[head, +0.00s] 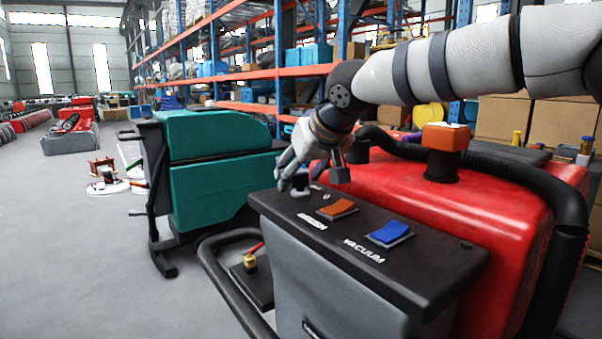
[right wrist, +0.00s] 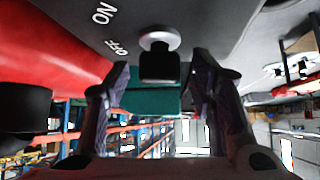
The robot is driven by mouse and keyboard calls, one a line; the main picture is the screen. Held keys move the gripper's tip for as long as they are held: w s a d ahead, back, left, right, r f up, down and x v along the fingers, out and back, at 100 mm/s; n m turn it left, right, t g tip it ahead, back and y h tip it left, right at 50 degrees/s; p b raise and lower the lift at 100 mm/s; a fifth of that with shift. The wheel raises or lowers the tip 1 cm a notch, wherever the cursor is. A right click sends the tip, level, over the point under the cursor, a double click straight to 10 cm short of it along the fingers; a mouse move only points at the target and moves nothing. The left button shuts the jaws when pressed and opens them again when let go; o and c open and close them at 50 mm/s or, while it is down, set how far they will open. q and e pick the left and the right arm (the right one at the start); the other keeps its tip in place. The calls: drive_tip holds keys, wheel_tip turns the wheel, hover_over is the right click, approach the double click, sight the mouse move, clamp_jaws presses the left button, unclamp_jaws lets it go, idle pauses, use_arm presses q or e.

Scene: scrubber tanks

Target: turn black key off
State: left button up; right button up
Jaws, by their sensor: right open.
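The black key (right wrist: 160,64) sits in a round pale collar on the dark panel (head: 400,278) of the red scrubber. In the right wrist view it is between the two fingers of my right gripper (right wrist: 162,78), with gaps on both sides. The letters "ON" and "OFF" are printed on the panel to its left. In the head view the key (head: 300,184) is at the panel's far left end, partly hidden by my right gripper (head: 312,174), whose fingers are spread around it. My left gripper is not in view.
An orange brush switch (head: 337,208) and a blue vacuum switch (head: 389,231) sit on the panel near the key. A green scrubber (head: 215,170) stands behind at the left. A black hose (head: 560,265) curves over the red tank (head: 490,200).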

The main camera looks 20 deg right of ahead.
drive_tip(key=shift+c, duration=0.2)
drive_tip(key=c, duration=1.1)
drive_tip(key=shift+d+n+y, duration=0.1)
drive_tip(key=shift+n+y, duration=0.8)
drive_tip(key=shift+n, duration=0.3)
drive_tip(key=o, duration=1.1)
drive_tip(key=shift+o, duration=0.2)
